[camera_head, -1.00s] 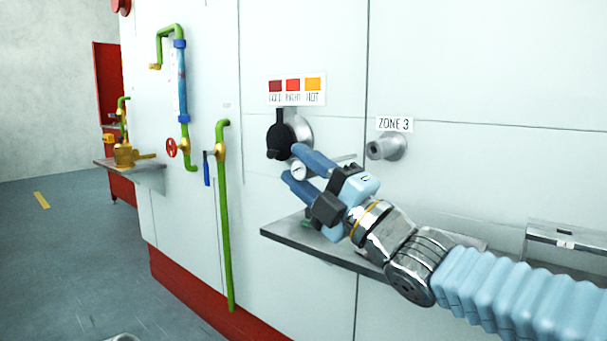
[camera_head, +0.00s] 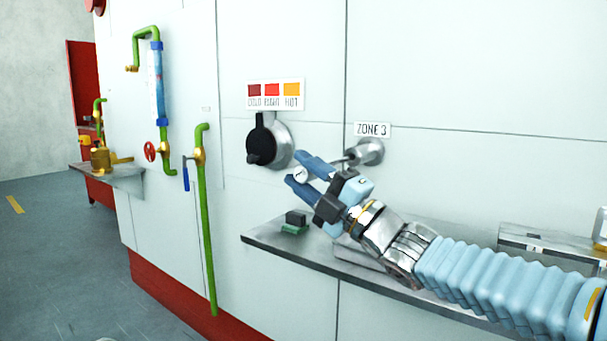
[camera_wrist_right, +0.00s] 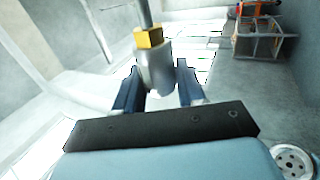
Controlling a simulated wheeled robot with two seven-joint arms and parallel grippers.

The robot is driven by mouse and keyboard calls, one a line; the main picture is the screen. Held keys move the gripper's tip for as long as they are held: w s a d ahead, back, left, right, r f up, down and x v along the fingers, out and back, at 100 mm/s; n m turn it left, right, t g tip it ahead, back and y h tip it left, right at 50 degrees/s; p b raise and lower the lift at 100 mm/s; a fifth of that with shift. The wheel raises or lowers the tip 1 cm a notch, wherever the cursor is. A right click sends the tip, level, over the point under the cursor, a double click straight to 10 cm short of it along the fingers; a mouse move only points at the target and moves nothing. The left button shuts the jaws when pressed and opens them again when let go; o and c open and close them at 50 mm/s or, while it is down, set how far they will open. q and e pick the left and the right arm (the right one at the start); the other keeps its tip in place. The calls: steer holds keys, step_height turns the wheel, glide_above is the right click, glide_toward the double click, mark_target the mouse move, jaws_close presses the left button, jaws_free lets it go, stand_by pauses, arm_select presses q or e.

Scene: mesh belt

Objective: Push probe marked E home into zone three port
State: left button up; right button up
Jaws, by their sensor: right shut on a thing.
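My right gripper (camera_head: 296,168) is shut on the probe (camera_head: 301,174), whose pale round end shows between the blue fingers. In the right wrist view the probe has a silver body (camera_wrist_right: 156,68), a brass hex collar (camera_wrist_right: 148,37) and a grey rod. The rod points right, and its tip meets or overlaps the mouth of the zone three port (camera_head: 371,152), a grey metal fitting under the ZONE 3 label (camera_head: 372,130). I cannot tell how far the tip is inside. No letter on the probe is readable. My left gripper is out of view.
A black-handled dial (camera_head: 262,145) sits on the wall left of the port, below a colour-coded sign (camera_head: 274,95). A metal shelf (camera_head: 264,240) runs below, carrying a small dark and green item (camera_head: 295,222). Green pipes (camera_head: 207,230) stand farther left.

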mark_target(338, 161)
steer(key=shift+b, duration=0.85)
stand_by(1.1)
steer(key=shift+w+d+r, duration=0.1)
steer(key=shift+w+d, duration=0.1)
steer(key=shift+w, duration=0.05)
steer(key=shift+w+d+p, duration=0.85)
steer(key=shift+w+d, duration=0.15)
steer(key=shift+w, duration=0.4)
steer(key=shift+w+d+p, duration=0.85)
steer(key=shift+w+d, duration=0.2)
steer(key=shift+w, duration=0.35)
steer(key=shift+w+d+p, duration=0.85)
steer(key=shift+w+d, duration=0.15)
steer(key=shift+w, duration=0.4)
steer(key=o, duration=1.2)
steer(key=shift+s, duration=0.1)
